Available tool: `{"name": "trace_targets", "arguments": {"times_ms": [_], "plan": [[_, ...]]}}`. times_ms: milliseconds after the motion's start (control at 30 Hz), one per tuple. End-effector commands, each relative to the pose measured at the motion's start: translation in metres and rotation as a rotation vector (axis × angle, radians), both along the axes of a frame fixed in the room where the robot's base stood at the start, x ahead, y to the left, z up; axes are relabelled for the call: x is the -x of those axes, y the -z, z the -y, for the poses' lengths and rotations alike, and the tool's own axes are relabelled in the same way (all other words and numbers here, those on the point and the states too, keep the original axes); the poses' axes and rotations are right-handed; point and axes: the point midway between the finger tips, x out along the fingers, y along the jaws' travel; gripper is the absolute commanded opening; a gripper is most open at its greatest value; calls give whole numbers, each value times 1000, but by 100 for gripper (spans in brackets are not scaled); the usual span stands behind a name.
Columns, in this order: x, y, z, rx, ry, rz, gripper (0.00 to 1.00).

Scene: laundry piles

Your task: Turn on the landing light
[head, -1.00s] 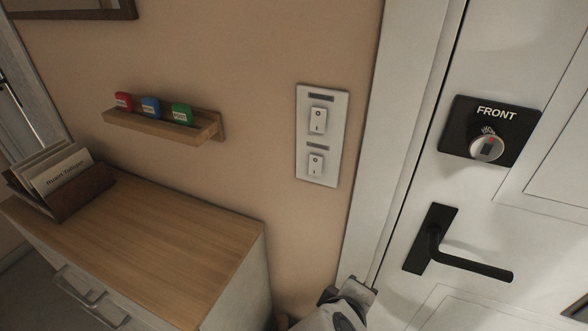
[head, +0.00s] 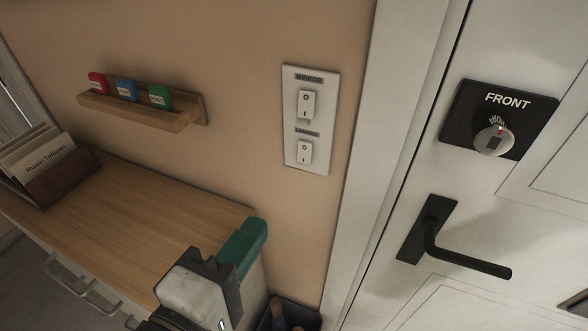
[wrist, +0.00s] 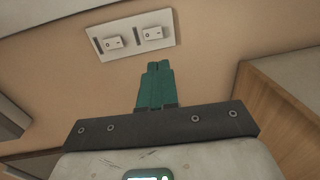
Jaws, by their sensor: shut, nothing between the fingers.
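A white switch plate (head: 325,115) is on the tan wall left of the door frame. Its upper rocker switch (head: 306,104) sits under a label reading MIRROR. Its lower rocker switch (head: 304,151) has a label too small to read. In the wrist view, the plate shows beyond my fingertips, with one switch (wrist: 115,42) at left and the other (wrist: 152,33) at right. My gripper (head: 256,232), with teal fingers, is shut and empty, below and left of the plate in the head view and apart from it. In the wrist view, the fingertips (wrist: 158,66) point toward the right-hand switch.
A wooden-topped cabinet (head: 130,215) stands at left, with a card holder (head: 62,180). A wall shelf (head: 145,112) holds red, blue and green tags. At right is a white door with a black handle (head: 465,260) and a FRONT lock plate (head: 510,103). A dark bin (head: 300,315) stands below.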

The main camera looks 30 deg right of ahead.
Motion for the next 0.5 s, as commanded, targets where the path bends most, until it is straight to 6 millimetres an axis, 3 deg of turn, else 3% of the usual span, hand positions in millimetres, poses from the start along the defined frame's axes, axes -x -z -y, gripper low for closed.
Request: {"name": "trace_targets", "arguments": {"times_ms": [233,500], "plan": [[-9,2,14,0,4,-2,0],[-38,8,55,0,5,-2,0]]}}
